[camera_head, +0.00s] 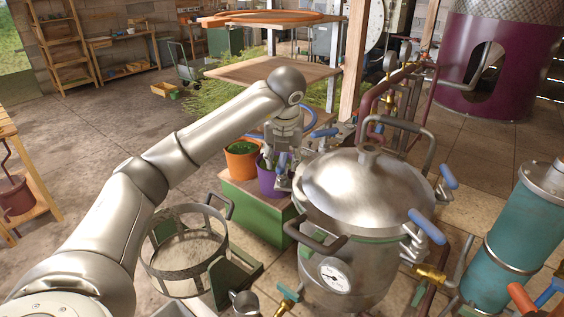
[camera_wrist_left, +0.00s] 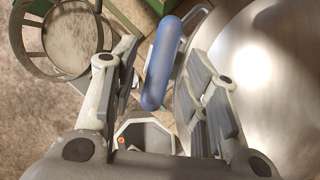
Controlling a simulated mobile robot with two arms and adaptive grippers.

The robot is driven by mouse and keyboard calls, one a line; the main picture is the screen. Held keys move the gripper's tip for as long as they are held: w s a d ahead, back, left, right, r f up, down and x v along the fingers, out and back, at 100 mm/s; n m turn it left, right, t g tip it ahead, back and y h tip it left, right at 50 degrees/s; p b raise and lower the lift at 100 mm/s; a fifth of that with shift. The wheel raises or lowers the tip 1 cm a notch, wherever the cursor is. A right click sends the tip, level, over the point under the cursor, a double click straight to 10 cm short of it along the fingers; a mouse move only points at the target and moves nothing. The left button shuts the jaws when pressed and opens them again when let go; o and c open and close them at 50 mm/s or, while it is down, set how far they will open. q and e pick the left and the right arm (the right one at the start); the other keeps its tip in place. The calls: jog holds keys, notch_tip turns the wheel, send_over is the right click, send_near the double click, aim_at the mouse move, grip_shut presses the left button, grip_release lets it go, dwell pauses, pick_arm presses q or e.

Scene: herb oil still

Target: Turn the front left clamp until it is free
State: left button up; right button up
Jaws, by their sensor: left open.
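The steel still pot (camera_head: 325,225) stands at centre right with its domed lid (camera_head: 365,185) on. Blue-handled clamps sit around the rim. The front left clamp (camera_head: 282,160) is at the pot's left side, partly hidden by my left gripper (camera_head: 284,182). In the left wrist view its blue handle (camera_wrist_left: 163,62) stands between the two fingers of my left gripper (camera_wrist_left: 160,78). The fingers are open, with visible gaps to the handle. The lid's edge lies close beside the right finger. My right gripper is not in view.
Other clamps show at the rim's back left (camera_head: 323,132), right (camera_head: 447,176) and front right (camera_head: 427,226). An orange pot (camera_head: 242,165) and a purple pot (camera_head: 268,186) stand on a green box (camera_head: 250,212) beside the still. A round metal basket (camera_head: 187,275) stands at its left.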

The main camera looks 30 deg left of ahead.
pick_arm(q)
jog(key=v, duration=0.9)
jog(key=shift+r, duration=0.1)
dwell(1.2)
